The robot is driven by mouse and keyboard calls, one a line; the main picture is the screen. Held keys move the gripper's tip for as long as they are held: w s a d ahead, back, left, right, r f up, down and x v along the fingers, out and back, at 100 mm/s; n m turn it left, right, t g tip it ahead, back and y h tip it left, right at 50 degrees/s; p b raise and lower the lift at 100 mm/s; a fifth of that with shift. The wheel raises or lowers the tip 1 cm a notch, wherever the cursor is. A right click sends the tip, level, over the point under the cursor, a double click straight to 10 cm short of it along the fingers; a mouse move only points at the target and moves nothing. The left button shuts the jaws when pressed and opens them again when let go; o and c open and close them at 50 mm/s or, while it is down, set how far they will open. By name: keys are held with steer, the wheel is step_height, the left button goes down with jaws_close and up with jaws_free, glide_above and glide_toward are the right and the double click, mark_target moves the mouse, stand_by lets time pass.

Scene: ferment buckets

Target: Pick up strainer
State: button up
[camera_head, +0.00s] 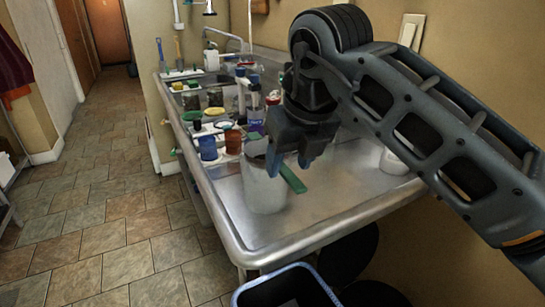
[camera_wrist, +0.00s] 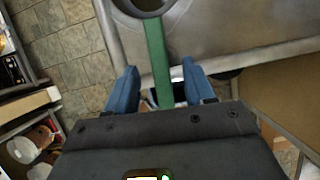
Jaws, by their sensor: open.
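The strainer shows as a flat green handle (camera_head: 292,178) beside a pale grey container (camera_head: 264,188) on the steel counter. In the wrist view the green handle (camera_wrist: 157,60) runs from a dark round rim at the top edge down between my fingers. I cannot tell whether that rim belongs to the strainer or the container; the strainer's bowl is not clearly seen. My gripper (camera_head: 289,160) points down over the handle, by the container. Its blue fingers are open, one on each side of the handle in the wrist view (camera_wrist: 157,88), with gaps at both sides.
The steel counter (camera_head: 330,200) has free room at right. Several jars, cups and bottles crowd it behind the container, among them a blue cup (camera_head: 208,148) and a brown jar (camera_head: 233,141). A white container (camera_head: 394,161) stands by the wall. A blue-rimmed bin (camera_head: 285,288) stands below.

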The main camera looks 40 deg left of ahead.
mark_target(285, 170)
steer(key=shift+x, duration=1.95)
steer(key=shift+a, duration=0.1)
steer(key=shift+c, duration=0.4)
steer(key=shift+r, duration=0.1)
jaws_close()
